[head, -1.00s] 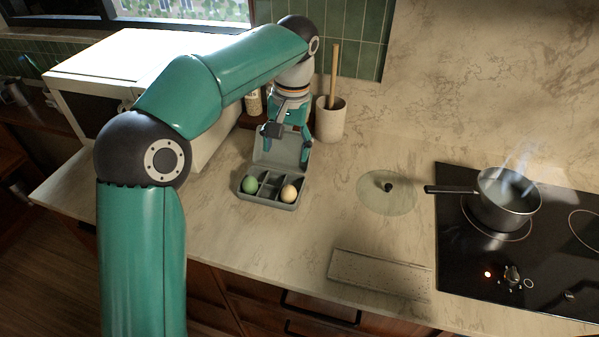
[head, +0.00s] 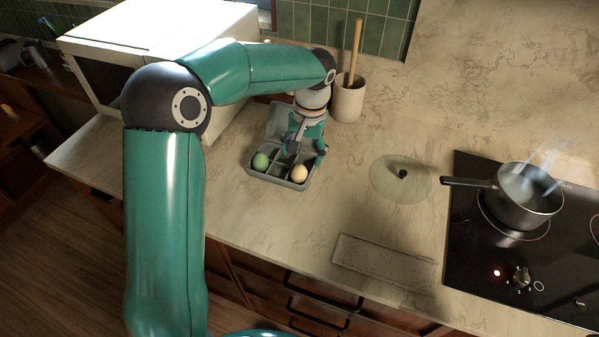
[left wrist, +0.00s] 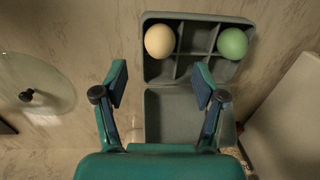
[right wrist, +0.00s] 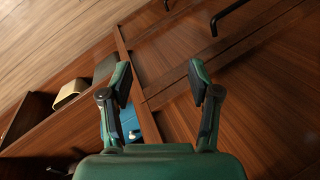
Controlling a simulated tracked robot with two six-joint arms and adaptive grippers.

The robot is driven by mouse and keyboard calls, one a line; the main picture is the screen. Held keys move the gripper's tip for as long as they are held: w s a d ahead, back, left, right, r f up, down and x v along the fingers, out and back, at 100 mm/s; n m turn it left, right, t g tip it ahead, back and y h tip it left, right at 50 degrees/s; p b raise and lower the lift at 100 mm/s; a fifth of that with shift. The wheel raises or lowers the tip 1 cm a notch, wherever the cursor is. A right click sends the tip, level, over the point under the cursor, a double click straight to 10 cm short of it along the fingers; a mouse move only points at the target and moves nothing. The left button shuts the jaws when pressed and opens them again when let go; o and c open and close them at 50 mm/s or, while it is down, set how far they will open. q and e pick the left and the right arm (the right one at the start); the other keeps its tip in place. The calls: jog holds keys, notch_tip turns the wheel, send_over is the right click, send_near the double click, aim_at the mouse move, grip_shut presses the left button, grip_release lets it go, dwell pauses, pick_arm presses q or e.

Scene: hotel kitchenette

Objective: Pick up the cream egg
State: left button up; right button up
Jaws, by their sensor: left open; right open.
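The cream egg (head: 299,174) sits in the front right compartment of a grey egg box (head: 268,179) with its lid open. It also shows in the left wrist view (left wrist: 160,41), at the upper left of the box. A green egg (head: 261,161) sits in the front left compartment. My left gripper (head: 306,154) is over the box, just behind the cream egg. In the left wrist view its open fingers (left wrist: 160,84) are empty and apart from both eggs. My right gripper (right wrist: 158,82) is open and empty, facing wooden cabinet fronts, away from the eggs.
A glass lid (head: 401,180) lies right of the box. A pan (head: 526,203) steams on the black hob (head: 470,262). A utensil crock (head: 348,101) stands behind, a white appliance (head: 150,45) to the left. The counter in front of the box is clear.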

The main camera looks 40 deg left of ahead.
aim_at(301, 166)
pick_arm(q)
jog(key=shift+s+f, duration=0.15)
jog(key=shift+f, duration=0.35)
jog(key=f+p, duration=0.2)
jog(key=f, duration=0.2)
jog(key=shift+a+f, duration=0.2)
jog(key=c, duration=0.8)
